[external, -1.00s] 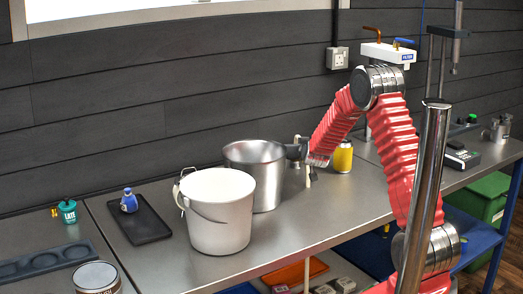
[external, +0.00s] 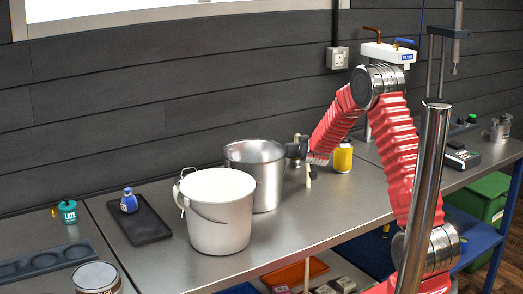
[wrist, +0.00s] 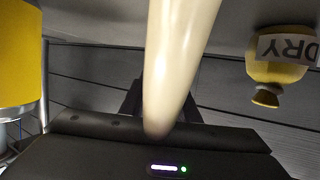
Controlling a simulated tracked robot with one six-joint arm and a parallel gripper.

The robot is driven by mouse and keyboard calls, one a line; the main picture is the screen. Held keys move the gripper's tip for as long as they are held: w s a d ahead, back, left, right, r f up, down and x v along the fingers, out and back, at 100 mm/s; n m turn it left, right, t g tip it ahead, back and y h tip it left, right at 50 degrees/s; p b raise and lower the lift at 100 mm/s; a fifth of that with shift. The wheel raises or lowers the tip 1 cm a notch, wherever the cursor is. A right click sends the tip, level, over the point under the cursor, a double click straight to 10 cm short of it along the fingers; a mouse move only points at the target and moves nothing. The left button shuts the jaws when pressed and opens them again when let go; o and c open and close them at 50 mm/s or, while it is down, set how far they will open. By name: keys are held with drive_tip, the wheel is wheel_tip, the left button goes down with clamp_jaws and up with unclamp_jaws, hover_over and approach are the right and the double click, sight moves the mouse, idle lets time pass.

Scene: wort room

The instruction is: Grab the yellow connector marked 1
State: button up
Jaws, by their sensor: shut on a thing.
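No yellow connector marked 1 can be made out in either view. My gripper (external: 303,151) is over the bench, just right of the steel pot. In the wrist view the cream rod (wrist: 178,60) runs from the top middle down to the dark gripper body, hiding part of the jaws. A yellow can (external: 342,157) stands behind and right of my gripper. The wrist view shows a yellow cylinder (wrist: 18,55) at left and a yellow bottle-like thing labelled DRY (wrist: 275,62) at right.
A steel pot (external: 258,165) and a white-topped bucket (external: 218,225) stand left of my gripper. A blue bottle (external: 129,201) is on a black tray (external: 148,228). A white tap unit (external: 388,52) is at the back wall.

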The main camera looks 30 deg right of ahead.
wheel_tip(320, 180, up, 10)
drive_tip(key=shift+f, duration=0.15)
clamp_jaws()
idle(0.3)
